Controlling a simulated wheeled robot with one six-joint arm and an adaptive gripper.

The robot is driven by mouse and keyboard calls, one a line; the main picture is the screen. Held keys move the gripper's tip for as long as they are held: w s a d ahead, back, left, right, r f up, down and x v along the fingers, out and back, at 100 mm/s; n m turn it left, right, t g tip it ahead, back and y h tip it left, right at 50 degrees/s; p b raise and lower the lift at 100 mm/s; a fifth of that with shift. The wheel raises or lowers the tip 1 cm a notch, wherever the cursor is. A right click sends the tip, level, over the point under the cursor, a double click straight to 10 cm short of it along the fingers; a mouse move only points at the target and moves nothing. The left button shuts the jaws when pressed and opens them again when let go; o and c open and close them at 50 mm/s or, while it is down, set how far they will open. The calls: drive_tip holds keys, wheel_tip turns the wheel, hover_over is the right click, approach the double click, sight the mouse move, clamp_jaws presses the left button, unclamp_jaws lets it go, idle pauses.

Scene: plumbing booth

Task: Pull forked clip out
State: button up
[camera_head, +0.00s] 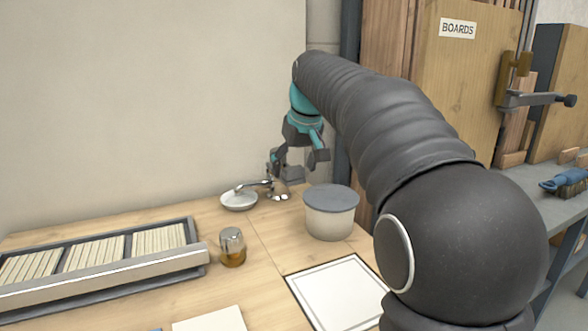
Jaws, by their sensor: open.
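My gripper (282,170), grey with teal parts, is at the back of the bench near the wall. It is open and points down over a small metal tap-like fitting (257,184). The fitting stands beside a white dish (238,201), with small pale pieces at its base. I cannot make out the forked clip; it is too small or hidden by the gripper. I cannot tell whether the fingers touch the fitting.
A lidded tub (330,222) stands just right of the fitting. A glass jar (232,252) stands in front. A slatted tray (95,262) lies at left, a white framed panel (338,295) in front. The wall is close behind. A clamp (535,100) is at right.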

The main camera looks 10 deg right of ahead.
sight(306, 192)
drive_tip(key=shift+w+f, duration=0.1)
drive_tip(key=shift+f, duration=0.1)
clamp_jaws()
drive_tip(key=shift+s+d+b, duration=0.2)
drive_tip(key=shift+s, duration=0.75)
drive_tip(key=shift+s+d+b, duration=0.15)
drive_tip(key=shift+s+b, duration=0.1)
drive_tip(key=shift+s, duration=0.7)
drive_tip(key=shift+s+d+b, duration=0.2)
drive_tip(key=shift+s, duration=0.75)
unclamp_jaws()
